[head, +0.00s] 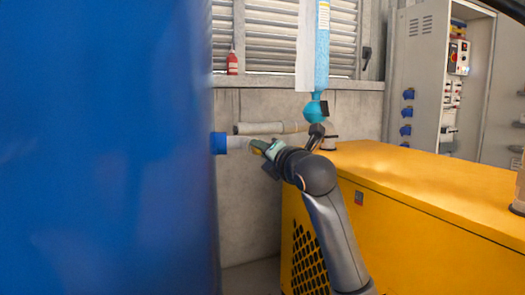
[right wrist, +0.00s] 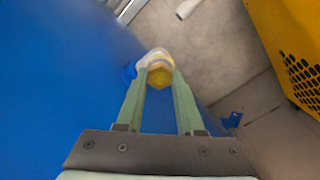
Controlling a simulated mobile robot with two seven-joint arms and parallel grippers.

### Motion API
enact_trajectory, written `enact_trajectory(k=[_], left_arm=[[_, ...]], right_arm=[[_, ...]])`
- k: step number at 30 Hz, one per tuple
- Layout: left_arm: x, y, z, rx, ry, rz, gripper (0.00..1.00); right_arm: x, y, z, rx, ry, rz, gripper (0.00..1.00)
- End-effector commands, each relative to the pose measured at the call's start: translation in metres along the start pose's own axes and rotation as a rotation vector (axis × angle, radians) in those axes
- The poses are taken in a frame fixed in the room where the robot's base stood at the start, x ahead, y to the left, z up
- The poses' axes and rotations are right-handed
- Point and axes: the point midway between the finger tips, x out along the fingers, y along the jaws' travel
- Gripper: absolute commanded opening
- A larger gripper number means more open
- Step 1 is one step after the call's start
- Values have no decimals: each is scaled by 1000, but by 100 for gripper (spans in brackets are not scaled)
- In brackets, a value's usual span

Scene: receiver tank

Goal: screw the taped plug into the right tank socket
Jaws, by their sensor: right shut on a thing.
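The big blue tank (head: 105,150) fills the left of the head view. A blue collar (head: 218,143) with a pale stub, the socket (head: 238,143), sticks out of its right side. My right gripper (head: 260,147) is at the outer end of the stub, shut on the plug. In the right wrist view, the plug's yellow hex head (right wrist: 160,77) sits between the fingertips of my right gripper (right wrist: 159,82). A whitish ring (right wrist: 154,58) shows just beyond it, in line with the socket. I cannot tell how deep the plug sits; its thread is hidden. My left gripper is out of view.
A yellow machine housing (head: 420,205) stands right of my right arm. A blue filter column (head: 321,50) and a grey pipe (head: 265,128) are behind the gripper. A grey electrical cabinet (head: 420,70) stands at the back right. Bare floor lies between tank and housing.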

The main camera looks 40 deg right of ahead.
Motion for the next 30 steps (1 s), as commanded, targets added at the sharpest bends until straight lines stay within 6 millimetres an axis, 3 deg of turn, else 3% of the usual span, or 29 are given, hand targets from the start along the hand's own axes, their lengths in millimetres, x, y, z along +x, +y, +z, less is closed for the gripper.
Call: enact_trajectory(k=[6, 7, 16, 24, 26, 30], left_arm=[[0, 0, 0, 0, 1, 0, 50], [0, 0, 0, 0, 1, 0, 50], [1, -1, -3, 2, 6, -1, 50], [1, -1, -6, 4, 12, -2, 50], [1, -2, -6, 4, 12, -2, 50], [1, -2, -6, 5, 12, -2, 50]], right_arm=[[0, 0, 2, 25, -4, 1, 0], [0, 0, 2, 25, -4, 1, 37], [0, 0, 1, 22, -2, 1, 71], [0, 0, 0, -30, -1, -1, 71], [0, -1, 1, -165, -3, -3, 71], [0, 0, 2, -619, -4, -6, 71]])
